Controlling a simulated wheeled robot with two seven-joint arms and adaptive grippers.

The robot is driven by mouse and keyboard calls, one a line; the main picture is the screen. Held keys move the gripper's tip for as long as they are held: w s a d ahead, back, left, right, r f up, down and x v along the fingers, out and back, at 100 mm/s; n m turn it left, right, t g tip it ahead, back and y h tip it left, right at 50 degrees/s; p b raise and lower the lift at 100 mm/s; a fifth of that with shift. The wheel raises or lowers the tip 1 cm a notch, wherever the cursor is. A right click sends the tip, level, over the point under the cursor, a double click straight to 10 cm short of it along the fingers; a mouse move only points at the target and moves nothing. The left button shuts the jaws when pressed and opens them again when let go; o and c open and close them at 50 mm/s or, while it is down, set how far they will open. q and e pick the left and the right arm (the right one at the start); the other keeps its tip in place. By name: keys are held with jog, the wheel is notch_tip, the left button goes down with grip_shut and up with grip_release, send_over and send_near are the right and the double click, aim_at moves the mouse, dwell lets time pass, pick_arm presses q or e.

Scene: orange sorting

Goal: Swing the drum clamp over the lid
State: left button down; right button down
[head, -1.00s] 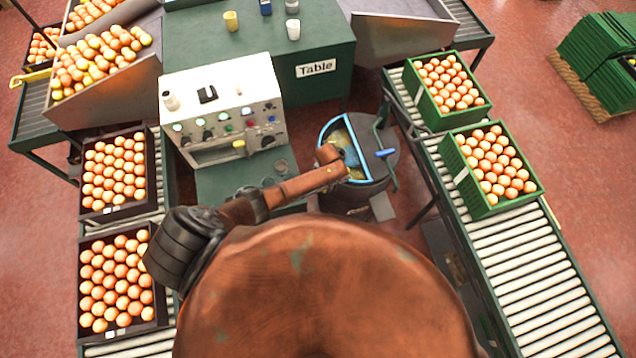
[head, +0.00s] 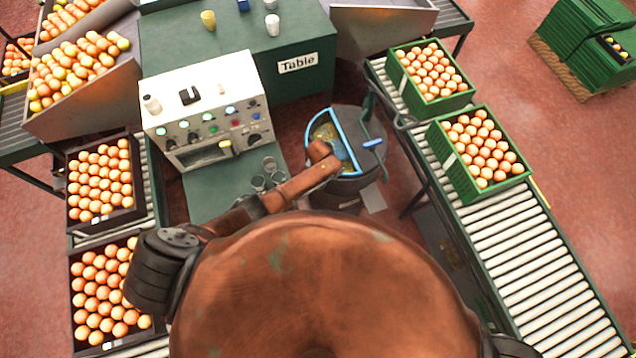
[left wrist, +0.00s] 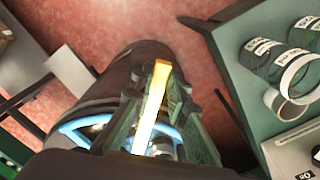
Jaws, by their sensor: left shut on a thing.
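The dark drum (head: 343,188) stands beside the green table in the head view. A blue rim (head: 319,122) runs around its open half, and a dark lid part covers the right side. A short blue handle (head: 373,143) stands out on the right, apart from my left wrist. My left arm reaches over the drum from the left; its gripper points down there, the fingertips mostly hidden. In the left wrist view my left gripper (left wrist: 152,105) is shut on a bright yellow-white bar (left wrist: 153,98). I cannot tell whether this bar belongs to the clamp. My right gripper is out of view.
The green table (head: 180,40) and a control box (head: 205,115) stand left of the drum. Several glass jars (head: 268,170) sit close to my left forearm. A roller conveyor (head: 510,245) with green orange crates (head: 487,196) runs along the right.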

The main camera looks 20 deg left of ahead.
pick_arm(q)
jog(key=c, duration=2)
grip_release()
jog(key=shift+d, duration=0.1)
jog(key=shift+o, duration=0.6)
notch_tip(320, 180, up, 12)
